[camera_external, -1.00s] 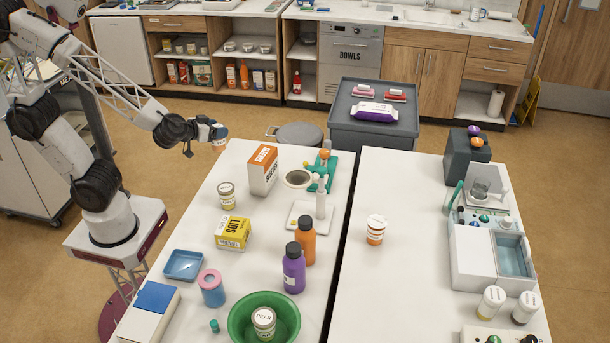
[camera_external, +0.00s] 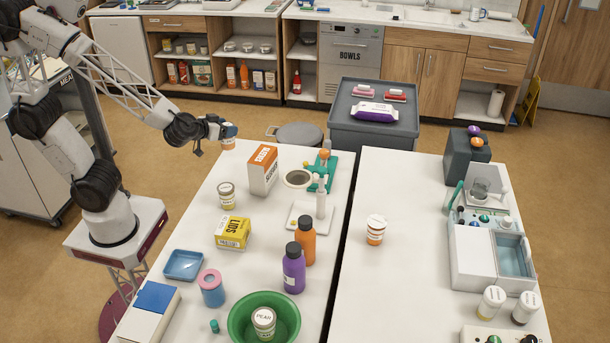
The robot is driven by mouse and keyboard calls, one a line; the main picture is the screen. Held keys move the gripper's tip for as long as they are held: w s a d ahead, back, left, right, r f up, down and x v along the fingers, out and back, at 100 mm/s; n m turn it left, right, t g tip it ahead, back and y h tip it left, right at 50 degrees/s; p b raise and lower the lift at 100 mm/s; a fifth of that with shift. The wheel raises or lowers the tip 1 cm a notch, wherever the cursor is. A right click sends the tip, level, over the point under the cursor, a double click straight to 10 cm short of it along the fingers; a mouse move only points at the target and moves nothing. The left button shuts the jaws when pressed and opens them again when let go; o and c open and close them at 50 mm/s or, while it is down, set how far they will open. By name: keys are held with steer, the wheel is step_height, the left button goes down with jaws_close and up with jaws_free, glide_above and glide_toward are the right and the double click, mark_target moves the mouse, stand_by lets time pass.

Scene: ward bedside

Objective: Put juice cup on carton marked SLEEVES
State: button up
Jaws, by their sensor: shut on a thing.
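My gripper (camera_external: 226,131) is shut on a small pale cup with a label band (camera_external: 228,143), at the far left corner of the left table. The cup is partly hidden by the fingers and its label is too small to read. It hangs in the air, left of and beyond a white and orange carton (camera_external: 263,171). That carton stands upright, its top is bare, and its side lettering is upside down and hard to read. A yellow carton marked LIDS (camera_external: 233,232) lies nearer the camera.
A lidded cup (camera_external: 227,196) stands left of the cartons. A green stand (camera_external: 325,172) is right of the tall carton. Purple (camera_external: 293,268) and orange (camera_external: 305,241) bottles and a green bowl (camera_external: 240,335) stand nearer. Another cup (camera_external: 376,230) is on the right table.

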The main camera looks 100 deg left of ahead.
steer(key=w+a+f, duration=0.1)
steer(key=w+a, duration=0.3)
steer(key=w, duration=0.7)
steer(key=shift+a, duration=0.35)
steer(key=shift+f, duration=0.1)
steer(key=shift+f, duration=1.65)
steer(key=shift+f, duration=0.15)
steer(key=o, duration=1)
steer(key=shift+d, duration=0.1)
